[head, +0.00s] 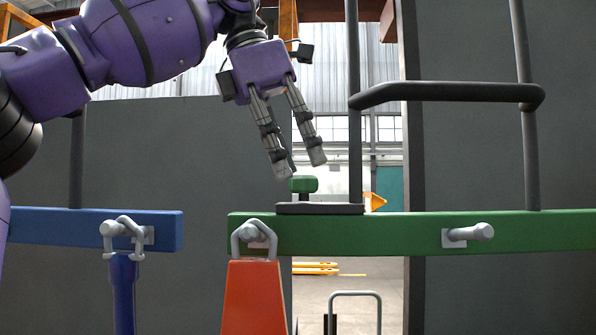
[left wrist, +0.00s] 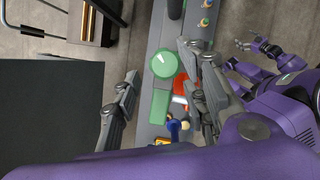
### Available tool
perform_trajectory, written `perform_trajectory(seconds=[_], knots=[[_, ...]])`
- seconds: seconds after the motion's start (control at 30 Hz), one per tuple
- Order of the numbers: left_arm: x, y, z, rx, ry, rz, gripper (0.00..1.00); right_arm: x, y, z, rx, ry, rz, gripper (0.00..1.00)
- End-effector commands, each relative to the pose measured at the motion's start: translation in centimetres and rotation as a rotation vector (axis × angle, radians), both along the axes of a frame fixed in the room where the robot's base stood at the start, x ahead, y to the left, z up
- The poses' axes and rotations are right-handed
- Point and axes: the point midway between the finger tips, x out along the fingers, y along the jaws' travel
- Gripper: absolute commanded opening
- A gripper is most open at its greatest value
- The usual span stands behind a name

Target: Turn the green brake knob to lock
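The green brake knob (head: 304,184) stands on a dark plate (head: 320,208) on top of the green beam (head: 400,232). In the left wrist view the knob (left wrist: 164,66) is a round green disc with a short white mark pointing to the upper left. My left gripper (head: 301,169) is open, its fingers angled down just above the knob and slightly left of it. In the left wrist view its fingers (left wrist: 160,62) lie on either side of the knob, with gaps. My right gripper (left wrist: 236,54), small in the left wrist view, appears open and empty, well away from the knob.
A dark upright post and handle (head: 440,92) rise right of the knob. A blue beam (head: 60,229) lies to the left, and an orange-red piece (head: 253,300) hangs from a grey shackle (head: 250,236) on the green beam. Small coloured items lie along the beam in the wrist view.

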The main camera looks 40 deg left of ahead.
Motion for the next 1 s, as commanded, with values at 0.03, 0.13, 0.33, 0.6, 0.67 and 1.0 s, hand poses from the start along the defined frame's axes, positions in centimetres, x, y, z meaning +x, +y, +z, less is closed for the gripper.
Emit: perform_trajectory(seconds=[0.03,0.13,0.33,0.6,0.67,1.0], knots=[[0.1,-0.1,-0.6,-0.001,-0.001,-0.001,0.4,0.3,0.0,0.2,0.0,-0.006,0.0,0.89],[0.5,-0.3,-1.6,0.001,-0.001,-0.001,0.4,0.8,0.2,0.5,0.003,-0.016,0.0,0.89],[0.8,-0.5,-2.3,0.0,-0.001,0.001,0.4,2.0,0.6,1.0,0.01,-0.037,-0.001,0.89],[0.8,-0.4,-2.3,0.0,-0.001,0.001,0.29,2.0,0.8,1.0,0.016,-0.037,-0.006,0.89],[0.8,-0.4,-2.3,0.001,-0.002,0.002,0.22,1.9,0.8,1.0,0.016,-0.035,-0.006,0.89],[0.8,-0.4,-2.2,0.001,-0.004,0.011,0.0,1.0,0.5,0.7,0.011,-0.02,-0.005,0.89]])
